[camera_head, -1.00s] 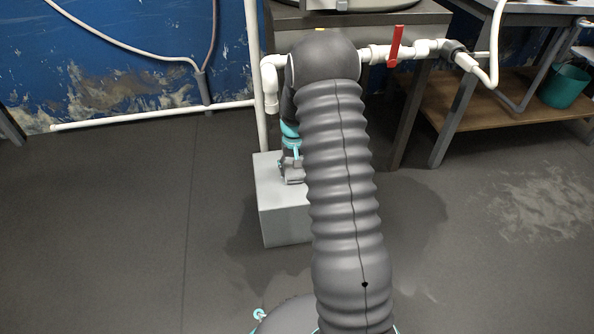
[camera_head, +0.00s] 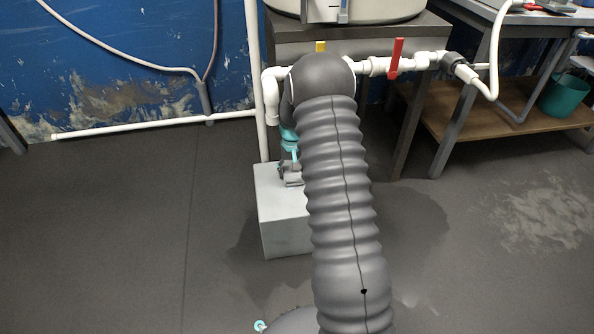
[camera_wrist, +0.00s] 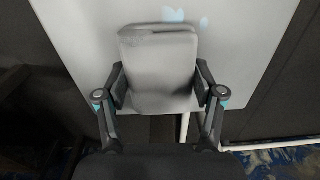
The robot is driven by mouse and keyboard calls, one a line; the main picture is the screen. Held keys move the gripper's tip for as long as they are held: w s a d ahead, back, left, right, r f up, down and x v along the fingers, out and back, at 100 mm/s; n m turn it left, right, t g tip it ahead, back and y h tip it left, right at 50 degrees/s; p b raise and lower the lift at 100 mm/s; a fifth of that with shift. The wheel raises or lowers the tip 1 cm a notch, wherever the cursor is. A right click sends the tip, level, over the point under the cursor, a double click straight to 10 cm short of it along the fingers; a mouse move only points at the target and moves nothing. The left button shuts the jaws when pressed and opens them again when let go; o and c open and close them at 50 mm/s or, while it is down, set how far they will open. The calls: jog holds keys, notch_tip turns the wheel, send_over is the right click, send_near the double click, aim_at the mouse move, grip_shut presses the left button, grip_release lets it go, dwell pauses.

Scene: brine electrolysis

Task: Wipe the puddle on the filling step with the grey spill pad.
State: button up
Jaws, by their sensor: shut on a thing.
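The filling step is a pale grey block (camera_head: 285,225) on the floor below the pipes, partly hidden by my arm. My gripper (camera_head: 291,178) is low over its top. In the wrist view, my gripper (camera_wrist: 160,88) is shut on the grey spill pad (camera_wrist: 158,75), with a finger on each side. The pad lies over the step's top (camera_wrist: 95,50); I cannot tell if it touches. Its far end looks darker and mottled. Light blue patches of the puddle (camera_wrist: 173,15) show just beyond the pad's far edge; any liquid under the pad is hidden.
White pipes with a red-handled valve (camera_head: 395,58) run just behind my arm. A grey stand (camera_head: 400,35) and a bench with a wooden shelf (camera_head: 500,112) holding a teal bucket (camera_head: 564,95) stand behind. Dark wet-looking stains mark the floor (camera_head: 415,215); the left floor is open.

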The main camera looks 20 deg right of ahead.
aim_at(295, 195)
jog(key=shift+s+a, duration=0.4)
jog(key=shift+s, duration=0.4)
jog(key=shift+s+a, duration=0.35)
jog(key=shift+s, duration=0.5)
jog(key=shift+s+a, duration=0.4)
jog(key=shift+s, duration=0.4)
jog(key=shift+s+a, duration=0.3)
jog(key=shift+s, duration=0.2)
jog(key=shift+s+a, duration=0.25)
jog(key=shift+s, duration=0.25)
jog(key=shift+s+d, duration=0.1)
jog(key=shift+s, duration=0.1)
jog(key=shift+d, duration=0.2)
jog(key=shift+d+r, duration=0.1)
jog(key=shift+r+p, duration=1.7)
jog(key=shift+r, duration=1.2)
jog(key=shift+r+p, duration=0.95)
jog(key=shift+r, duration=0.5)
